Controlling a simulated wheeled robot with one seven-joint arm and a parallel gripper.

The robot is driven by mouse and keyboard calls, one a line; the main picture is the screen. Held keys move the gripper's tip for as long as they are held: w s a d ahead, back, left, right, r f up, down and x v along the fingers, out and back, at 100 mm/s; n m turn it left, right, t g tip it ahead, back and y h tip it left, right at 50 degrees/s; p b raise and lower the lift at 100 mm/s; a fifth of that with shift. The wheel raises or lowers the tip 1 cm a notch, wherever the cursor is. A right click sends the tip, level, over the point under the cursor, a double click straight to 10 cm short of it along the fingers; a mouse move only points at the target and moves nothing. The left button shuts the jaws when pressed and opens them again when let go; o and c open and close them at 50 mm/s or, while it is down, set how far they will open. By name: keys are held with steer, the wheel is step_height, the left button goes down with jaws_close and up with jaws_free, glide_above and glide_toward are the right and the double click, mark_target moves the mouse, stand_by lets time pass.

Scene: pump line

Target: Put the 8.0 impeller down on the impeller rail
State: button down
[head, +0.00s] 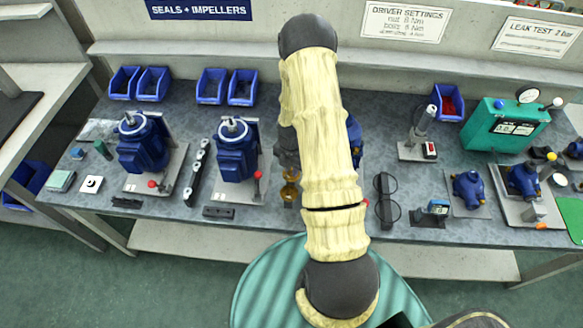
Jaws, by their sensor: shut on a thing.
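My cream-sleeved arm rises over the bench and covers its middle. Only a dark grey part of my gripper (286,158) shows at the arm's left edge, right of the second blue motor. It is shut, but its fingertips and the 8.0 impeller between them are largely hidden. Brass-coloured round pieces (290,191) show just below it, near the bench's front. I cannot tell whether one is the held impeller or whether they sit on the impeller rail. The rail itself is not clearly visible; the arm hides most of that spot.
Blue motors (236,150) on pale plates stand to the left, with a dark strip of round pieces (196,172) between two of them. Black hoops (386,197) lie right of the arm. A green tester (505,124) stands at the right. Blue bins (211,86) line the back.

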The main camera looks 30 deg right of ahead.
steer(key=shift+f, duration=0.1)
stand_by(0.3)
steer(key=c, duration=1.2)
jaws_free()
steer(key=shift+c, duration=0.2)
step_height(320, 180, up, 9)
steer(key=p, duration=0.7)
